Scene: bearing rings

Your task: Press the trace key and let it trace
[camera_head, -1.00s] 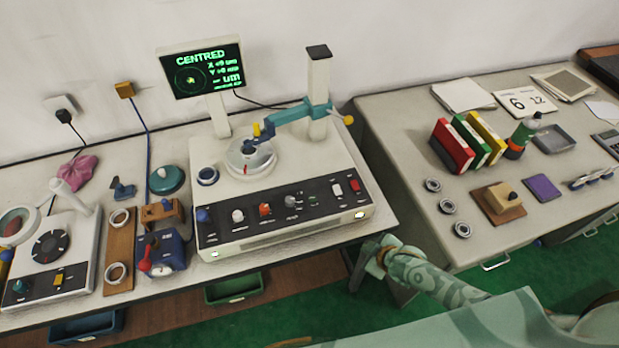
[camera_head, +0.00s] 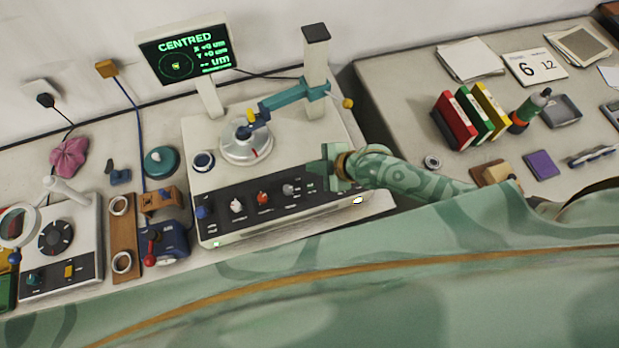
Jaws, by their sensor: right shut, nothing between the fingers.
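The measuring machine (camera_head: 285,222) stands on the left bench, with a black control panel of knobs and keys along its front. Its round turntable (camera_head: 246,150) carries a ring, with the teal probe arm (camera_head: 285,98) reaching over it from the column. The screen (camera_head: 188,54) reads CENTRED with X and Y at about zero and a small round plot. My right gripper (camera_head: 328,178) is shut and empty over the panel's right part, and it hides the keys there. I cannot tell whether it touches a key. My left gripper is not in view.
A dark ring (camera_head: 203,161) lies left of the turntable. Left of the machine are a blue gauge block (camera_head: 166,246), a wooden ring board (camera_head: 123,236) and another instrument (camera_head: 62,240). Binders (camera_head: 455,121) stand on the right bench. My own body covers the bottom.

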